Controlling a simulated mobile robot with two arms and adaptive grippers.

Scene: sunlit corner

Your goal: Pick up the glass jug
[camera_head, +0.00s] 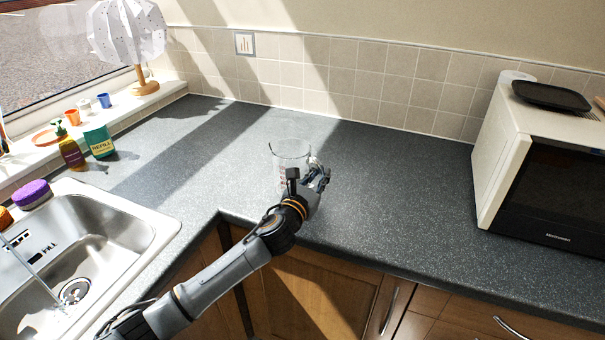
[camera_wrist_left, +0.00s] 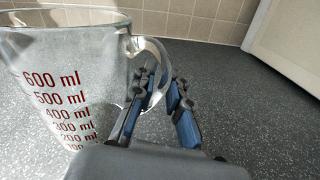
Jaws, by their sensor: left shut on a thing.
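The glass jug (camera_head: 289,156) is a clear measuring jug near the front edge of the dark speckled worktop in the head view. In the left wrist view the jug (camera_wrist_left: 70,75) fills the left side, with red millilitre marks and a curved clear handle on its right. My left gripper (camera_head: 318,178) is at the jug's right side, in front of its handle. In the left wrist view the gripper (camera_wrist_left: 163,92) has its two fingers on either side of the handle's lower part, shut on it. The jug's base is hidden in both views. My right gripper is not in view.
A microwave (camera_head: 545,165) with a black tray (camera_head: 551,96) on top stands at the right. A steel sink (camera_head: 80,245) is at the left, with bottles behind it. A lamp (camera_head: 128,40) stands on the sill. The worktop around the jug is clear.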

